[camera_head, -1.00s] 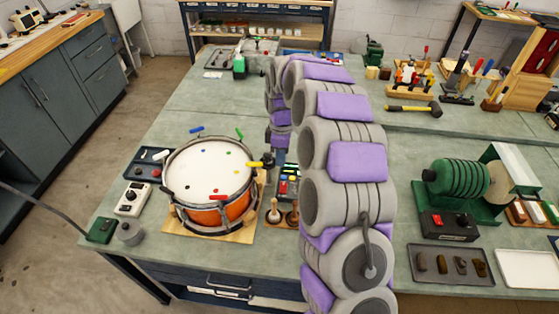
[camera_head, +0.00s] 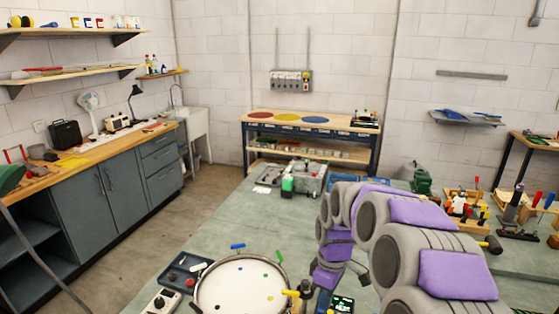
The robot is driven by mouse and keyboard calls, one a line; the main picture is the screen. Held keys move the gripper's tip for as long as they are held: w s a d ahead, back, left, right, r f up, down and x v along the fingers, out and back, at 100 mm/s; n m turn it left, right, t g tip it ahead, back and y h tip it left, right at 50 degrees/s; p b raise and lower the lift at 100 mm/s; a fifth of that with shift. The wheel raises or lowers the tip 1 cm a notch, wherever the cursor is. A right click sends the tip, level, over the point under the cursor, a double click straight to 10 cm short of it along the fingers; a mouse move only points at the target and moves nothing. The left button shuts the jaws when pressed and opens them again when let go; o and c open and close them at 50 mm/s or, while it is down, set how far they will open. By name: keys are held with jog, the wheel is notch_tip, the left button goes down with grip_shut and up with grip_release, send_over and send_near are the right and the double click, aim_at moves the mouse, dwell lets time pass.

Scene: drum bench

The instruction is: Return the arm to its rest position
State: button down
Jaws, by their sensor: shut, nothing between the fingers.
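My arm (camera_head: 455,275), grey with purple pads, rises from the lower right, arches over the bench and bends down at its far end. My gripper (camera_head: 304,288) is small and dark at that end, just right of the drum. It is shut and empty. The drum (camera_head: 240,285) has a white head with small coloured dots, and its lower part is cut off by the picture's bottom edge. A yellow tag (camera_head: 289,293) at the drum's right rim is close to my gripper; I cannot tell if they touch.
A dark tray (camera_head: 184,271) and a white control box (camera_head: 161,303) lie left of the drum. A grey vise-like machine with a green bottle (camera_head: 287,184) stands farther back. Tool racks (camera_head: 463,208) are at the right. The bench (camera_head: 225,220) is clear behind the drum.

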jog(key=s+d+r+m, duration=0.1)
jog(key=s+m, duration=0.5)
jog(key=s, duration=1)
jog(key=s+d+r+m, duration=0.1)
jog(key=s+r+m, duration=0.2)
jog(key=s, duration=1.4)
jog(key=m, duration=0.2)
jog(key=shift+d+r+m+h, duration=0.25)
jog(key=shift+d+m+h, duration=0.05)
jog(key=shift+m+h, duration=0.1)
jog(key=c, duration=1.8)
grip_release()
jog(key=shift+s, duration=0.1)
